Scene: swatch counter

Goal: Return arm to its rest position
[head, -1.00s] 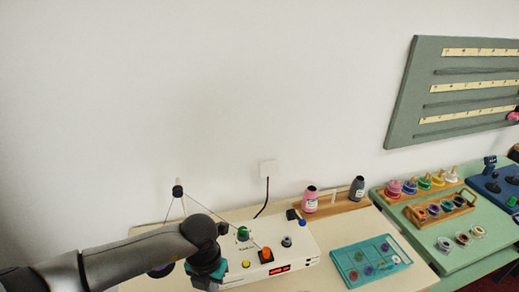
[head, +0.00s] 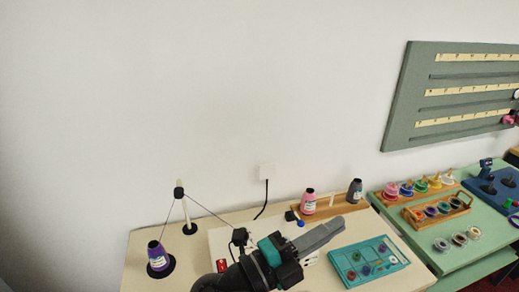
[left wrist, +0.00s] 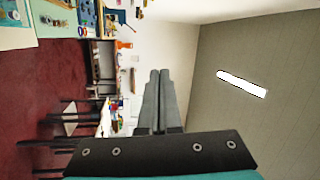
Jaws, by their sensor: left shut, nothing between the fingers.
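My left gripper (head: 322,234) shows in the head view above the counter, between the white winder machine (head: 222,240) and the teal tray (head: 343,258). Its grey fingers are together, pointing right, with nothing between them. In the left wrist view the closed fingers (left wrist: 157,100) stand upright in front of the far room, touching nothing. My left arm hides most of the machine. My right gripper is in neither view.
A purple thread cone (head: 157,256) stands at the left on the cream table (head: 137,272). Pink (head: 309,202) and dark (head: 355,190) cones stand on a wooden rack behind the gripper. A green table (head: 455,257) with spool holders is at the right.

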